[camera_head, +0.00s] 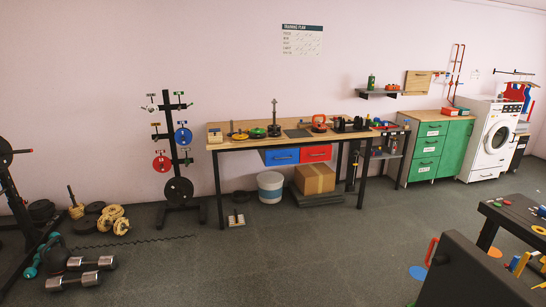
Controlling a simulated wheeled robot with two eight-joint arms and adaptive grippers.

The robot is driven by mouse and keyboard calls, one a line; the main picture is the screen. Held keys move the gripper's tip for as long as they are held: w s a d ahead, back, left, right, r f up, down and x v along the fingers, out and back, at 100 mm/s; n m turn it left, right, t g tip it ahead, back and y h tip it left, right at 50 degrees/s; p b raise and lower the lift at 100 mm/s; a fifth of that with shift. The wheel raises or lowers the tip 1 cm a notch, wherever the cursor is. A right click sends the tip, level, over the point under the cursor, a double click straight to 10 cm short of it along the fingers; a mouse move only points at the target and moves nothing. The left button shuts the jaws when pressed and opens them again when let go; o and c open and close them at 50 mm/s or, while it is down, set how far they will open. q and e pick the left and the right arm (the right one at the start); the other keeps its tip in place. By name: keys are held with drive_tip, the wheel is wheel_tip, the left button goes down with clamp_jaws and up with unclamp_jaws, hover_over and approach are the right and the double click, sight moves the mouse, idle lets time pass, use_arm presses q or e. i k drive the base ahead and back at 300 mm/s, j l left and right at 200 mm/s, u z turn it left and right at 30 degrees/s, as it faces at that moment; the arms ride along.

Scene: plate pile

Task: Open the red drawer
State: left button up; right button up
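The red drawer (316,153) hangs under the top of a long wooden workbench (240,141) against the far wall. It sits to the right of a blue drawer (281,157). Its front looks flush with the blue one, and it appears closed. A small dark handle seems to be on its front, too small to make out well. Neither of my grippers shows in the head view.
A cardboard box (315,179) and a white bucket (271,187) stand under the bench. A weight rack (180,191) stands left of it, with dumbbells (75,282) nearer. A dark table (520,212) is at the right. The middle floor is clear.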

sight(307, 155)
drive_tip(key=i, duration=1.25)
drive_tip(key=i+z, duration=0.15)
drive_tip(key=i, duration=1.05)
drive_tip(key=i+z, duration=0.35)
drive_tip(key=i, duration=0.15)
drive_tip(key=i+j+z, duration=0.15)
drive_tip(key=i+z, duration=0.2)
drive_tip(key=i+j+z, duration=0.3)
drive_tip(key=i, duration=0.25)
drive_tip(key=i+j+z, duration=0.2)
drive_tip(key=i+z, duration=0.2)
drive_tip(key=i+j+z, duration=0.4)
drive_tip(key=k+l, duration=0.05)
drive_tip(key=l, duration=0.05)
